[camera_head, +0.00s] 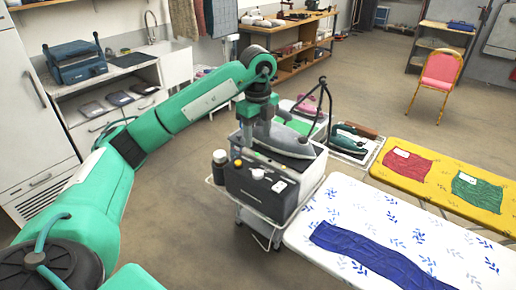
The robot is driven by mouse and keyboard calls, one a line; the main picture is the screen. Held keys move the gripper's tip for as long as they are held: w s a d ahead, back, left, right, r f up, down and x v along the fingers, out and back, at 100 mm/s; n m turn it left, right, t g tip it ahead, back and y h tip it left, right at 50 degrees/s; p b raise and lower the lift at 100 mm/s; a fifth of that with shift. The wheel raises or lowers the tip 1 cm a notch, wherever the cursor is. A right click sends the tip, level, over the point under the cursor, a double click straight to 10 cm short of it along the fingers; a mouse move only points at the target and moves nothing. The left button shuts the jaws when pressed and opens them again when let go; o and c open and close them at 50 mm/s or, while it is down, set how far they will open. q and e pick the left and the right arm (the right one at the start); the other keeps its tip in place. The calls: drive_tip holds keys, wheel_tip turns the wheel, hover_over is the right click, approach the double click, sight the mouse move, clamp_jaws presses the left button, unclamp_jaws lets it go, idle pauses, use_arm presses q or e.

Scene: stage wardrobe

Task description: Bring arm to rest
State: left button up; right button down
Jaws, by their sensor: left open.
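My left arm (205,100) is green and reaches in from the left, bent at a raised elbow. Its dark gripper (257,134) points down and is open. It is just over the back end of a grey iron (290,138), which sits on a black steam station (256,186). The fingers overlap the iron in this view, and I cannot tell whether they touch it. My right gripper is not in view.
The station stands on a small cart (262,228) with bottles (220,158) beside it. A white ironing board (380,215) with a blue cloth (370,252) is at right. A yellow board (450,172) lies beyond. Open floor (180,210) lies left of the cart.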

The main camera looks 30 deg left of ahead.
use_arm(q)
drive_tip(key=shift+r, duration=0.5)
